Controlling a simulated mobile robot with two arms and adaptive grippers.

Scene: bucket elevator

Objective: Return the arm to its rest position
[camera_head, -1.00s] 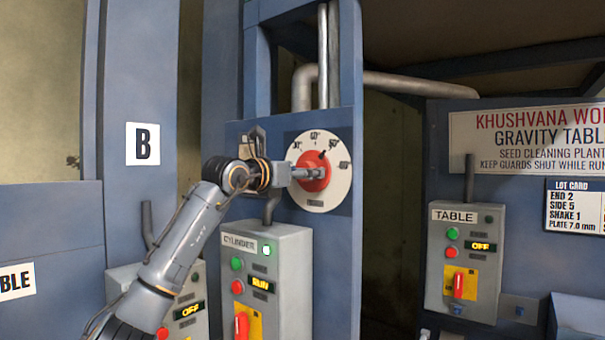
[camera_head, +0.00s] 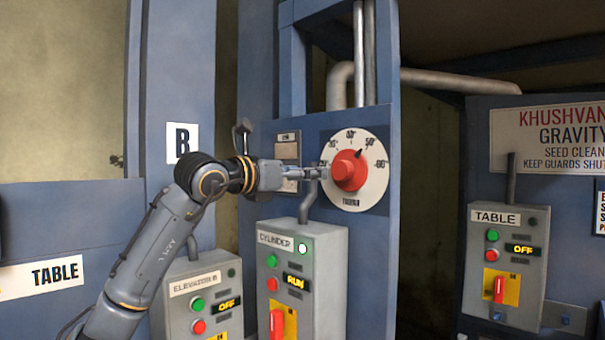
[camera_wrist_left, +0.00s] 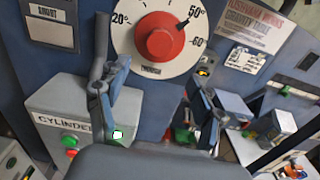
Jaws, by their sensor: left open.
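My left arm comes in from the lower left in the head view. Its gripper (camera_head: 318,173) is just left of the red knob (camera_head: 349,170) on the white dial (camera_head: 372,196). In the left wrist view the two fingers of the gripper (camera_wrist_left: 160,95) are wide apart with nothing between them. The red knob (camera_wrist_left: 165,38) is beyond the fingertips and clear of them. Its black pointer is near the 50 mark. My right gripper is not in view.
Below the arm are the CYLINDER box (camera_head: 318,262), showing RUN, and the ELEVATOR box (camera_head: 178,312), showing OFF. A TABLE box (camera_head: 505,255), showing OFF, is at the right. A grey lever (camera_head: 243,135) stands behind the wrist. A grey pipe (camera_head: 450,80) crosses the top right.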

